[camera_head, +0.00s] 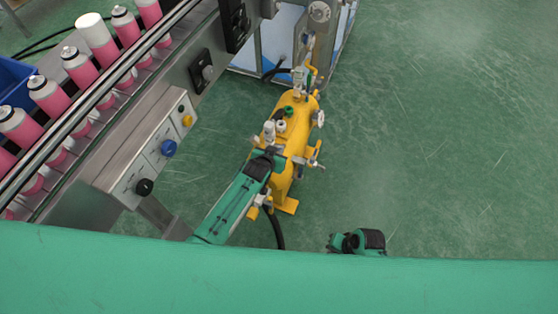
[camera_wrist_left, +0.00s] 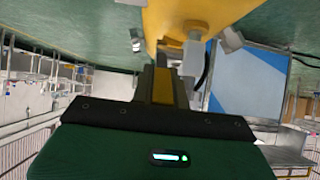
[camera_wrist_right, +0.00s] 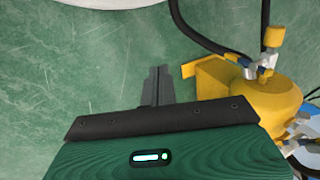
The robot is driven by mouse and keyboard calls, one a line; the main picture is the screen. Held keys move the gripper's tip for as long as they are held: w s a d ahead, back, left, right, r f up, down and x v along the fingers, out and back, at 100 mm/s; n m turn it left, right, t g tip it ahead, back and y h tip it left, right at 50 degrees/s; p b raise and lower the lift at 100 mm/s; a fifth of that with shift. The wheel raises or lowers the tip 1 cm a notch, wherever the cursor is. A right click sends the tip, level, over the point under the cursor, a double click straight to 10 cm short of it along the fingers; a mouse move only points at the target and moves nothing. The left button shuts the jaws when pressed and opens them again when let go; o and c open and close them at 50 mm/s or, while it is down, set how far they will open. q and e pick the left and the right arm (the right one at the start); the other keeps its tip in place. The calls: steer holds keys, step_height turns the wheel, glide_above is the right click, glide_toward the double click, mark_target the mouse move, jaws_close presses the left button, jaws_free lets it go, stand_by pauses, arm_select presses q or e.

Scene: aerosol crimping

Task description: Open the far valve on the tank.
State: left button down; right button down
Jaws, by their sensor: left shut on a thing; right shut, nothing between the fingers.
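The yellow tank (camera_head: 297,122) lies on the green floor, with valves and fittings along it. The far valve (camera_head: 300,76) is at its upper end beside the metal frame; its handle position is too small to tell. My left gripper (camera_head: 270,138) is over the tank's middle in the head view. In the left wrist view its fingers (camera_wrist_left: 164,68) are shut on a yellow part (camera_wrist_left: 162,86) close to the tank; which valve it belongs to I cannot tell. My right gripper (camera_wrist_right: 157,84) is shut and empty above the floor, beside the near valve (camera_wrist_right: 260,70).
A conveyor (camera_head: 110,95) with pink bottles and a control panel (camera_head: 155,155) stand at left. A blue and white cabinet (camera_wrist_left: 247,80) stands beyond the tank. A black hose (camera_wrist_right: 200,28) runs from the near valve. The floor right of the tank is clear.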

arm_select(q)
steer(key=shift+r, duration=0.1)
arm_select(e)
steer(key=w+a+r+m+y, duration=0.3)
steer(key=w+a+m+y, duration=0.1)
steer(key=w+m, duration=0.4)
steer(key=w+a+r+m+y, duration=0.2)
steer(key=w+a+m+y, duration=0.1)
steer(key=w+m, duration=0.45)
steer(key=w+a+r+m+y, duration=0.3)
steer(key=w+a+m+y, duration=0.1)
steer(key=w+m, duration=0.35)
steer(key=w+a+t, duration=0.1)
steer(key=w+a, duration=0.3)
steer(key=a, duration=0.4)
steer(key=shift+a+r, duration=0.25)
steer(key=shift+a, duration=0.1)
